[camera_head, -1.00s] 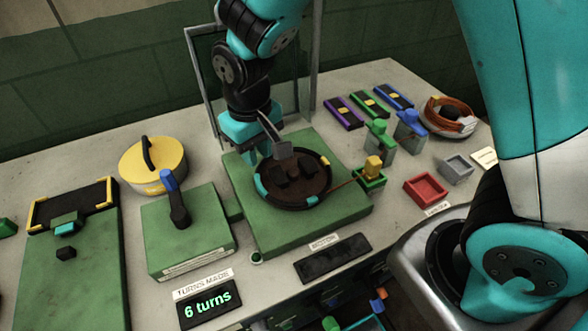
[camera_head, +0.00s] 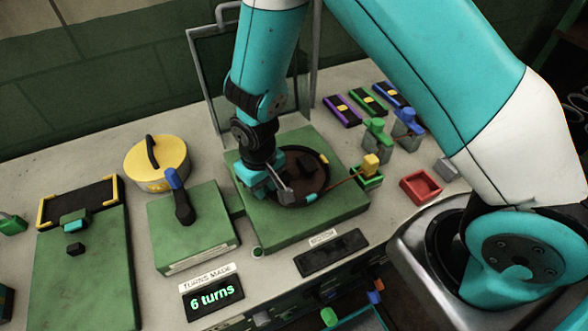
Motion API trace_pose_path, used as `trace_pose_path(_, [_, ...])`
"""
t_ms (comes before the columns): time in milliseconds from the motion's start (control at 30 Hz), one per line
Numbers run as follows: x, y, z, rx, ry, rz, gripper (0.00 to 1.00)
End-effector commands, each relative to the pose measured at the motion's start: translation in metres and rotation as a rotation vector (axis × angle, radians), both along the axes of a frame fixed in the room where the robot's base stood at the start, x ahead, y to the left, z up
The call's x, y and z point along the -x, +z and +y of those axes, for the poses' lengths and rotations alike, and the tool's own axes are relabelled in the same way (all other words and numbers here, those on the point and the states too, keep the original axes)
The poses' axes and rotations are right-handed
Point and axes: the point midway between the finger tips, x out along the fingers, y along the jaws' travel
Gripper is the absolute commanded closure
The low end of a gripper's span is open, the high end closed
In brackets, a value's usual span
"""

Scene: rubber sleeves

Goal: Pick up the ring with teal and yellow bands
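A dark round ring with teal and yellow bands (camera_head: 310,198) lies flat on the green base labelled motor, around dark parts in its middle. One teal band shows at its front and one yellow band at its back right. My gripper (camera_head: 284,192) points down over the ring's left part and hides that side. A grey finger shows low at the ring's front left. I cannot tell whether it touches the ring or how far apart the fingers are.
A yellow lidded pot (camera_head: 157,166) and a green box with a blue-tipped lever (camera_head: 178,197) stand to the left. A grey frame (camera_head: 202,80) rises behind. A yellow-topped green block (camera_head: 369,170) and a red tray (camera_head: 421,187) lie to the right.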

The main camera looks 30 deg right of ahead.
Motion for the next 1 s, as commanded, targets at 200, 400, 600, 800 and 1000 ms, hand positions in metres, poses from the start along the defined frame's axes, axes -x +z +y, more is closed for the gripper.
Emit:
trace_pose_path(200, [0.0, 0.0, 0.0, 0.0, 0.0, 0.0, 0.98])
trace_pose_path(400, [0.0, 0.001, 0.0, 0.0, 0.0, 0.0, 1.0])
trace_pose_path(600, [0.0, 0.003, 0.0, 0.0, 0.0, -0.001, 1.0])
trace_pose_path(800, [-0.001, 0.021, 0.0, -0.001, 0.0, -0.003, 1.0])
trace_pose_path(1000, [-0.002, 0.068, 0.001, -0.004, 0.0, -0.009, 1.0])
